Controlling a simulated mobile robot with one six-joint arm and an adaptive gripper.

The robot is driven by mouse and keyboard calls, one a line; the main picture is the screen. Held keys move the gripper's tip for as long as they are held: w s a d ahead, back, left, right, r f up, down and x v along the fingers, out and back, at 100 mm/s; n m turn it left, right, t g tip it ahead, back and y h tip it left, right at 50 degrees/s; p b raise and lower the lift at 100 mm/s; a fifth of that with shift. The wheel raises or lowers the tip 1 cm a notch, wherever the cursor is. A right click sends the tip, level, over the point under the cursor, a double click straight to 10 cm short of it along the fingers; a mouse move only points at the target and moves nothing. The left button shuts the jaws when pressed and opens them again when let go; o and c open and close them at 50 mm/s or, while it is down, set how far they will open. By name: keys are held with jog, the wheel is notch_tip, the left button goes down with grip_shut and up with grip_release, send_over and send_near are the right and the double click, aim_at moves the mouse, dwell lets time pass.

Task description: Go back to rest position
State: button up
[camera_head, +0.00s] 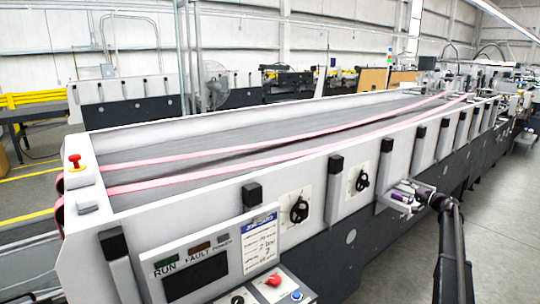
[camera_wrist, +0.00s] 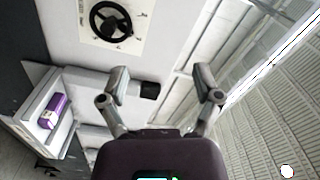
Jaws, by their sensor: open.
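My gripper (camera_wrist: 162,87) is open in the wrist view, with its two fingers apart and nothing between them. In the head view my dark arm rises at the right, and its end (camera_head: 432,196) is beside the machine's front side, close to a small shelf (camera_head: 402,207). A purple object (camera_head: 401,196) lies on that shelf. The purple object also shows in the wrist view (camera_wrist: 54,109), at the left and apart from the fingers. A black handwheel (camera_wrist: 110,21) on a white plate is beyond the fingers in the wrist view.
The long folder gluer (camera_head: 310,185) with pink belts (camera_head: 250,150) fills the middle. A control panel (camera_head: 215,262) with a red button (camera_head: 274,280) is at the front. Grey floor (camera_head: 505,240) to the right is clear. A fan (camera_head: 215,85) stands behind.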

jog(key=s+a+f+n+g+h, duration=0.1)
jog(key=s+a+f+g, duration=0.3)
jog(key=a, duration=0.6)
jog(key=s+a+f+n+g+h, duration=0.15)
jog(key=s+a+f, duration=0.25)
jog(key=s+a, duration=0.4)
jog(key=s+a+f+n+g, duration=0.1)
jog(key=s+a+f+g, duration=0.25)
jog(key=a, duration=0.75)
jog(key=s+a+f+n+g+h, duration=0.1)
jog(key=s+a+f+h, duration=0.2)
jog(key=s, duration=0.7)
jog(key=s+a+f+n+g+h, duration=0.1)
jog(key=s+a+f+g+h, duration=0.2)
jog(key=s, duration=0.7)
jog(key=s+a+f+n+h, duration=0.1)
jog(key=s+a+h, duration=0.3)
jog(key=s, duration=0.6)
notch_tip(320, 180, down, 10)
jog(key=s+g+y+b, duration=0.1)
jog(key=s+b, duration=0.1)
jog(key=b, duration=0.8)
jog(key=shift+s+a, duration=0.25)
jog(key=shift+y, duration=0.25)
